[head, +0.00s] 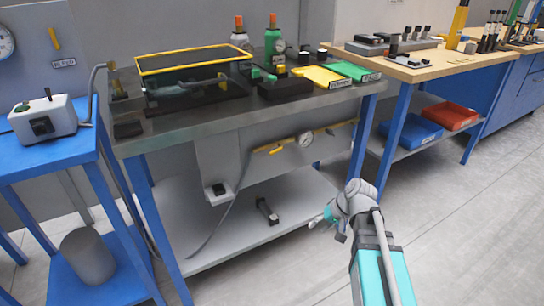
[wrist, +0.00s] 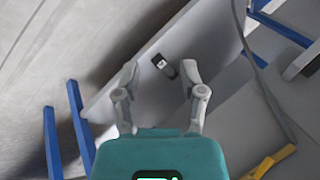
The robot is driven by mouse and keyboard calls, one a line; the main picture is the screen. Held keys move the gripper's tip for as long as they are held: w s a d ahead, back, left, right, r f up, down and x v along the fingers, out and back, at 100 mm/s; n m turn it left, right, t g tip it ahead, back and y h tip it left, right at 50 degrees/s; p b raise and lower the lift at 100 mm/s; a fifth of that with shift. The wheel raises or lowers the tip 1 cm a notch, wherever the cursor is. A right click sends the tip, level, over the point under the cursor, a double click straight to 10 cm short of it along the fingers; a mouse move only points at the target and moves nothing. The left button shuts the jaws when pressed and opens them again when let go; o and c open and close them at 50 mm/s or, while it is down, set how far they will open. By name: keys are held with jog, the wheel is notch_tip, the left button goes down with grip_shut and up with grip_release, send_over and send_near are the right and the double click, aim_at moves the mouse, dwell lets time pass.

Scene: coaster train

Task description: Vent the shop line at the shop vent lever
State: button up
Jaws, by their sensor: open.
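A yellow part, apparently this lever, shows at the lower right of the wrist view (wrist: 268,163). Another yellow lever (head: 54,39) is on the wall panel at the far left, above a small label. I cannot read which one is the shop vent lever. My gripper (head: 326,217) is in front of the bench, low and right of the pipe, apart from both levers. Its fingers (wrist: 158,67) are spread and empty.
A dark block (head: 267,211) lies on the bench's lower shelf (head: 240,243); it also shows beyond my fingers (wrist: 164,66). A grey hose (head: 222,222) hangs at left. Blue bench legs (head: 364,138) stand near. The floor (head: 460,220) at right is clear.

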jog(key=w+a+r+t+y+b, duration=0.1)
jog(key=w+a+r+t+y, duration=0.1)
jog(key=w+a+r+y, duration=0.35)
jog(key=t+y, duration=0.2)
jog(key=y, duration=0.4)
send_near(271, 154)
jog(key=d, duration=0.4)
jog(key=shift+s+a+h+b, duration=0.25)
jog(key=shift+s+b, duration=0.1)
jog(key=shift+b, duration=0.1)
jog(key=shift+x, duration=6.95)
grip_shut()
